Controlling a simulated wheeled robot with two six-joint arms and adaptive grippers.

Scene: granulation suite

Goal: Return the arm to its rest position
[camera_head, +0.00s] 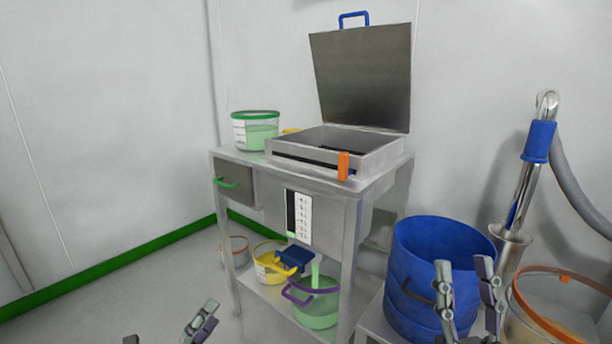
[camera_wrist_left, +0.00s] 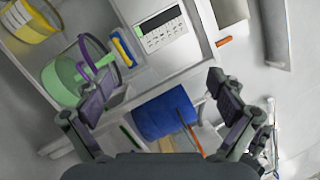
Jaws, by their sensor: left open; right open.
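My left gripper (camera_head: 166,332) shows only its fingertips at the bottom edge of the head view, left of centre, over the floor. In the left wrist view my left gripper (camera_wrist_left: 155,97) is open, its fingers wide apart with nothing between them held. My right gripper (camera_head: 466,285) is at the lower right of the head view, fingers pointing up and apart, empty. It appears in front of the blue drum (camera_head: 416,240). Most of both arms is out of view.
A steel cart (camera_head: 352,215) carries an open hinged-lid box (camera_head: 355,150) and a green-lidded tub (camera_head: 256,130). A yellow pail (camera_head: 268,265) and a green pail (camera_head: 318,305) sit on its lower shelf. A blue-gripped steel wand (camera_head: 530,170) stands right. Floor at left is clear.

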